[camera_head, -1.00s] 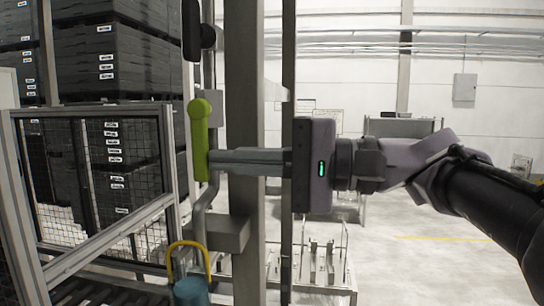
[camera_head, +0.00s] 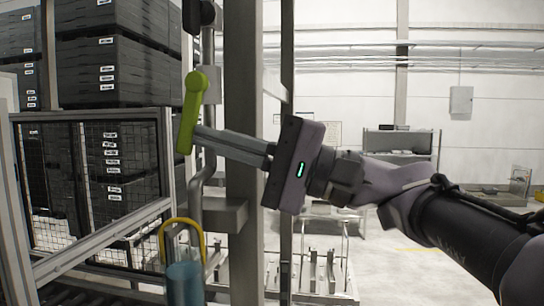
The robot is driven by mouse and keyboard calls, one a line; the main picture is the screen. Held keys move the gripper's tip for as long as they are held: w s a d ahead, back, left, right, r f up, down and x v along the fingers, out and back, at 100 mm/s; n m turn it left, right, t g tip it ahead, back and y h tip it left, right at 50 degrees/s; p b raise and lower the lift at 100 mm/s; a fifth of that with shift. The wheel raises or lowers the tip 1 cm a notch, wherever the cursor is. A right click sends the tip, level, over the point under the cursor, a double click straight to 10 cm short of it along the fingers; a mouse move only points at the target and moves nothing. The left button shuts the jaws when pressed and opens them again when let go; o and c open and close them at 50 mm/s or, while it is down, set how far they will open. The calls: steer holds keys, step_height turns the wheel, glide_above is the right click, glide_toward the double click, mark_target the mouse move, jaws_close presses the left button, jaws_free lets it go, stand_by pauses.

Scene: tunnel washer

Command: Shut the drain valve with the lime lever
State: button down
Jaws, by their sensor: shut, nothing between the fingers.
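The lime lever (camera_head: 192,112) stands nearly upright, its rounded hub at the top and its lower end leaning slightly left. It is mounted by a grey pipe (camera_head: 196,195) left of a grey post. My gripper (camera_head: 200,138) reaches in from the right, tilted, with its fingers pointing left and slightly up. The fingers are shut with nothing between them. Their tips are at the lower half of the lever, on its right side. They look in contact, but I cannot tell for certain. The valve body behind the lever is mostly hidden.
A thick grey post (camera_head: 242,70) stands just behind my fingers. A blue container with a yellow handle (camera_head: 184,280) is below the lever. A mesh-panel frame (camera_head: 90,190) and stacked dark crates (camera_head: 115,70) are at left. Open floor lies to the right.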

mark_target(178, 134)
steer(key=shift+a+f+b, duration=0.4)
steer(key=shift+a+b, duration=0.2)
steer(key=shift+b, duration=0.2)
steer(key=shift+b+x, duration=0.6)
steer(key=shift+x, duration=0.7)
steer(key=shift+b+x, duration=0.35)
steer(key=shift+x, duration=1.1)
steer(key=shift+a+r+b, duration=0.4)
steer(key=shift+a+b, duration=0.05)
steer(key=shift+a, duration=0.2)
steer(key=shift+w+a+r+y+b, duration=0.1)
steer(key=shift+a+r+y+b, duration=0.45)
steer(key=shift+r+y, duration=0.25)
